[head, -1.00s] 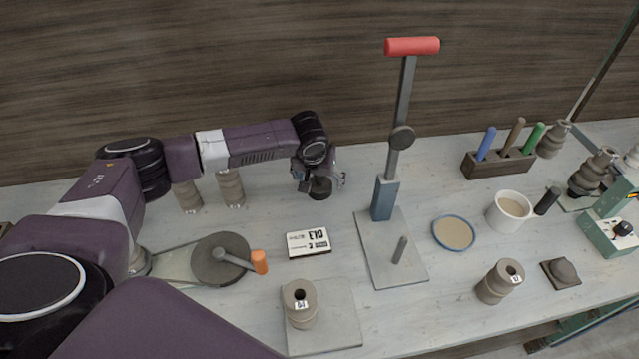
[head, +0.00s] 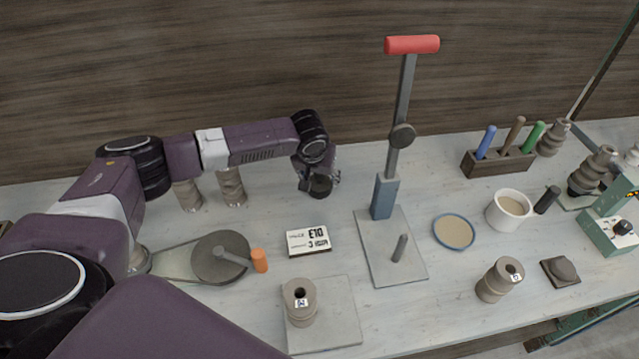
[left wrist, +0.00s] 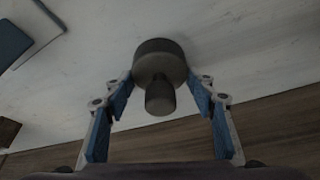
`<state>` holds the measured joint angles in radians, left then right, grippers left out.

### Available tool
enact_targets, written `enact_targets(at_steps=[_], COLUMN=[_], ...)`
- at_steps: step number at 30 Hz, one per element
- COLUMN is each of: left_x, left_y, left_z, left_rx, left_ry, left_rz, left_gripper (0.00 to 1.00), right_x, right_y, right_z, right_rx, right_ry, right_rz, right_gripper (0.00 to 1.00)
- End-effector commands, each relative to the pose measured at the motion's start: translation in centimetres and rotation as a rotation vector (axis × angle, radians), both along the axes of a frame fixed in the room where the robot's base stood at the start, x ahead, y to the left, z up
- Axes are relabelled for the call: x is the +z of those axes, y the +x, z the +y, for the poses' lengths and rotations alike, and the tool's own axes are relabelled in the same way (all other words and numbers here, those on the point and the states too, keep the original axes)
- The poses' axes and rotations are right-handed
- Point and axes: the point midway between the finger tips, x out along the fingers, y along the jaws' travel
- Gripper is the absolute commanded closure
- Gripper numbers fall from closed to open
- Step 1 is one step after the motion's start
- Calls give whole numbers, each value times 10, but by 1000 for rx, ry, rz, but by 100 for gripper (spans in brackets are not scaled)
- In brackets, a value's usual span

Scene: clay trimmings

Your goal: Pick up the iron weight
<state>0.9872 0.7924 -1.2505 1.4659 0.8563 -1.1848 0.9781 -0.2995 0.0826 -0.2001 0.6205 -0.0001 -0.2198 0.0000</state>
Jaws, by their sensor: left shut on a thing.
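The iron weight (head: 320,187) is a dark, squat round piece at the back of the table, left of the upright lever press. In the left wrist view the weight (left wrist: 158,60) shows a broad round body with a narrower knob pointing toward the camera. My left gripper (head: 322,180) is shut on the weight. Its two blue-padded fingers (left wrist: 160,82) meet the body from both sides. In the head view the gripper partly covers the weight, and I cannot tell whether its underside touches the table. My right gripper is not in view.
The lever press (head: 392,255) with its red handle stands right of the weight. A blue-rimmed dish (head: 454,232) and white cup (head: 510,209) are further right. Table around the weight is clear.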

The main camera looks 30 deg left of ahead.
Motion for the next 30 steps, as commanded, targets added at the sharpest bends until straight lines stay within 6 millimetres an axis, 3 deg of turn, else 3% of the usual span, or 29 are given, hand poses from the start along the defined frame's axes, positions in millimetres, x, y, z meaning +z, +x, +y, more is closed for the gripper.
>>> enact_targets(at_steps=[8,14,20,30], left_x=[6,22,55,127], left_y=[2,3,4,3], left_z=[0,0,0,-1], left_rx=[0,0,1,0], left_ry=[-1,-3,-3,-3], left_rz=[-6,-9,-12,-13], left_gripper=[100,100,100,100], right_x=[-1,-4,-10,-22], right_y=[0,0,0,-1], right_z=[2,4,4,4], right_rx=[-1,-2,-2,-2], right_ry=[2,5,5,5], right_rz=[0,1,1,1], right_gripper=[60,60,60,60])
